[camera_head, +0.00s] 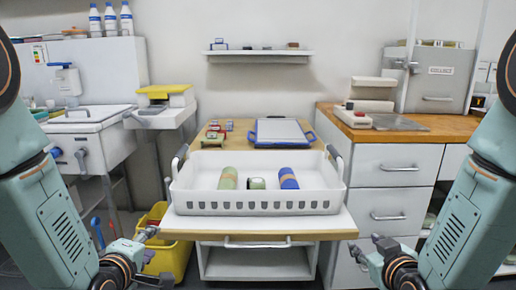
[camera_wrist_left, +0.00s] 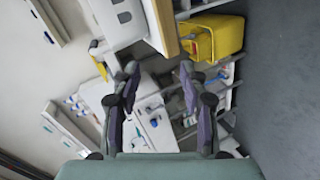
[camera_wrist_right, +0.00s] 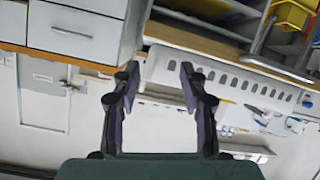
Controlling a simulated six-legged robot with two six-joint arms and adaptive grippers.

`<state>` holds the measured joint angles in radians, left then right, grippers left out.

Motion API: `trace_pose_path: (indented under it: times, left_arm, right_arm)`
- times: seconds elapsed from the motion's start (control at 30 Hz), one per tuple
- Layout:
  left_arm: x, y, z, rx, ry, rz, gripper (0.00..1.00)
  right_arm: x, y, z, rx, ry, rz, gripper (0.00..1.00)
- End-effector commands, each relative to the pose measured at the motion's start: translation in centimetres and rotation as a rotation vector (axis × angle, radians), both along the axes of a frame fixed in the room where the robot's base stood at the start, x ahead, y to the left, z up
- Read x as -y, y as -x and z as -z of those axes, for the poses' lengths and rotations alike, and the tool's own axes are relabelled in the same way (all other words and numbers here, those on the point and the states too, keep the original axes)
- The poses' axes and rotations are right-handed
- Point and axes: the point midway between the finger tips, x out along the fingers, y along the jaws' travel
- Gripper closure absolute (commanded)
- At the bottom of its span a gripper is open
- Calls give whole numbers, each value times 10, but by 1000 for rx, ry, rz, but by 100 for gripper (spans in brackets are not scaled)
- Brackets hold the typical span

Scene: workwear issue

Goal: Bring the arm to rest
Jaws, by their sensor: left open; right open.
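My left gripper (camera_head: 146,252) is at the lower left of the head view, in front of the yellow bucket and apart from the table. In the left wrist view its two fingers (camera_wrist_left: 160,85) stand apart with nothing between them. My right gripper (camera_head: 368,254) is at the lower right of the head view, in front of the white drawers. In the right wrist view its fingers (camera_wrist_right: 160,85) are also apart and empty. Both arms hang at the sides of the head view, and neither gripper touches anything that I can see.
A white basket (camera_head: 258,208) on the table (camera_head: 340,226) holds a green roll (camera_head: 228,178), a small green-and-white item (camera_head: 256,183) and a blue roll (camera_head: 288,178). A yellow bucket (camera_head: 170,256) stands left of the table. White drawers (camera_head: 394,206) stand to the right.

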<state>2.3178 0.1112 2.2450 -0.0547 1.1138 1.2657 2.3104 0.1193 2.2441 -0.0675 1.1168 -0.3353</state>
Motion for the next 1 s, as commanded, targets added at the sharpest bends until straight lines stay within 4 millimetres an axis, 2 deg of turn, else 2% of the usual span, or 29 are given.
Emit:
trace_pose_path:
  times: [0.03,0.17,0.37,0.47,0.5,0.6,0.7,0.8,0.9,1.0]
  left_arm:
    - [1,11,16,-57,-89,40,56]
    - [4,43,57,-209,-332,181,56]
    - [8,116,124,-463,-658,492,56]
    - [10,169,157,-602,-785,698,56]
    - [11,193,169,-657,-820,785,56]
    - [12,253,193,-779,-859,971,56]
    - [13,305,207,-885,-828,1070,56]
    - [14,343,215,-957,-791,1115,56]
    - [14,362,220,-991,-772,1137,56]
    - [14,368,222,-1003,-764,1143,56]
  right_arm:
    - [-1,11,15,-57,-23,9,56]
    - [-4,44,56,-214,-89,44,56]
    - [-8,116,123,-498,-172,120,56]
    - [-10,169,156,-671,-203,171,56]
    - [-10,193,168,-744,-212,193,56]
    - [-12,253,191,-910,-217,238,56]
    - [-12,305,204,-1043,-202,259,56]
    - [-13,343,213,-1127,-184,262,56]
    - [-13,361,218,-1167,-176,264,56]
    - [-13,367,219,-1181,-174,265,56]
